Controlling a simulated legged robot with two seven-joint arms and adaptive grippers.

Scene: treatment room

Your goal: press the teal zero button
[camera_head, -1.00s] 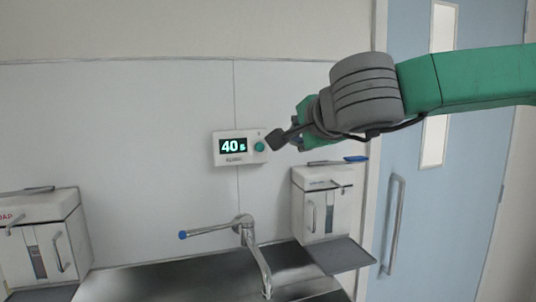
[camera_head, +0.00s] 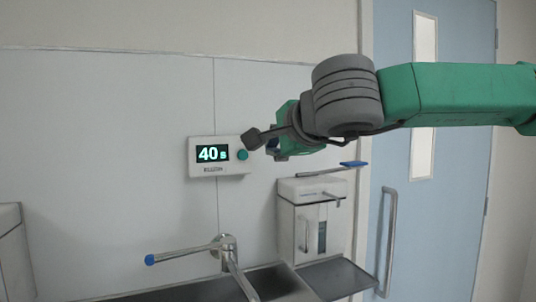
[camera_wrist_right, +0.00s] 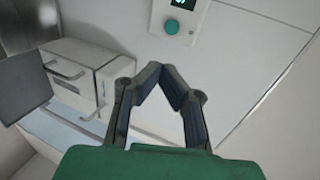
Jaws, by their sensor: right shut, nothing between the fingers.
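The teal button (camera_head: 243,155) is a round knob on the right end of a white wall timer (camera_head: 203,170) whose display reads 40 s. In the right wrist view the teal button (camera_wrist_right: 172,27) shows near the top, beyond my fingertips. My right gripper (camera_head: 252,139) is shut and empty, in front of the wall just right of and slightly above the button in the head view. Its fingertips (camera_wrist_right: 164,70) meet in the right wrist view, with a visible gap in the picture between them and the button. I cannot tell the exact distance. My left gripper is not in view.
A tap with a blue-tipped lever (camera_head: 185,254) stands below the timer over a metal sink (camera_head: 270,284). A white dispenser (camera_head: 285,220) hangs at right, below my right arm. A blue door (camera_head: 455,200) is further right. The wall around the timer is bare.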

